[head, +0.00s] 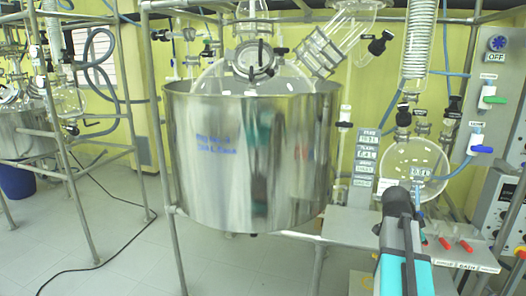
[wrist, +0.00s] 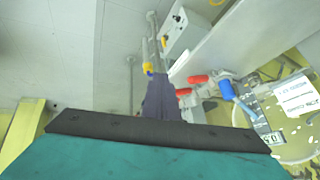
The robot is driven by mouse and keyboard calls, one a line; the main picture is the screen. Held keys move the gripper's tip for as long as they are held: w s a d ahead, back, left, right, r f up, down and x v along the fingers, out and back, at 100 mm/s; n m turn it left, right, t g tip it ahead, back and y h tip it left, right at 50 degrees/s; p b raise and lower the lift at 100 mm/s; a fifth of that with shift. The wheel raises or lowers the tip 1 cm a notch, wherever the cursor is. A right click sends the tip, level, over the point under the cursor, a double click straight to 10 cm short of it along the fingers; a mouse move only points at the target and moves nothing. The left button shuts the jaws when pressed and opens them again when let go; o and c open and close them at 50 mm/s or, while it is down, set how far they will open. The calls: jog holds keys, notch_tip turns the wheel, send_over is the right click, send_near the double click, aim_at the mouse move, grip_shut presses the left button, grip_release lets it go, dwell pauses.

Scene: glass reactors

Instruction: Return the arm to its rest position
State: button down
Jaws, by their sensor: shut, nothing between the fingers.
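My arm (head: 402,255), teal and dark grey, rises from the bottom right of the head view. It stands in front of the round glass flask and the small steel shelf. In the wrist view my gripper (wrist: 158,78) shows as dark fingers closed together, with nothing held between them. Behind it are red valve handles (wrist: 198,79) and a blue handle (wrist: 226,90), apart from the fingers as far as I can tell. In the head view the fingertips cannot be told clearly from the arm.
A large steel bath (head: 250,160) with a glass reactor stands in a metal frame at the centre. A round glass flask (head: 425,160) hangs at the right above a steel shelf (head: 465,262) with red-handled valves. A control panel (head: 505,70) stands far right. The left floor (head: 120,240) is mostly clear.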

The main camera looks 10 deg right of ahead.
jog(key=s+a+f+n+g+y, duration=0.1)
jog(key=a+f+n, duration=0.1)
jog(key=a+f, duration=0.75)
jog(key=a+f+n+g+y, duration=0.15)
jog(key=a+f, duration=0.45)
jog(key=f, duration=0.6)
jog(key=s+a+f+n+y, duration=0.1)
jog(key=a+f+n, duration=0.2)
jog(key=a+f, duration=0.6)
jog(key=s+a+f+n+g+y, duration=0.1)
jog(key=s+a+f+n+g, duration=0.1)
jog(key=s+a+f+n, duration=0.5)
jog(key=s+a+f+n+g+y, duration=0.1)
jog(key=s+a+f+n+y, duration=0.1)
jog(key=s+a+f+n, duration=0.5)
jog(key=s+a+f, duration=0.5)
jog(key=s+f, duration=0.3)
jog(key=s, duration=0.2)
jog(key=shift+s+f+g, duration=0.25)
jog(key=shift+f+g, duration=0.1)
jog(key=shift+f, duration=0.05)
jog(key=shift+y, duration=0.25)
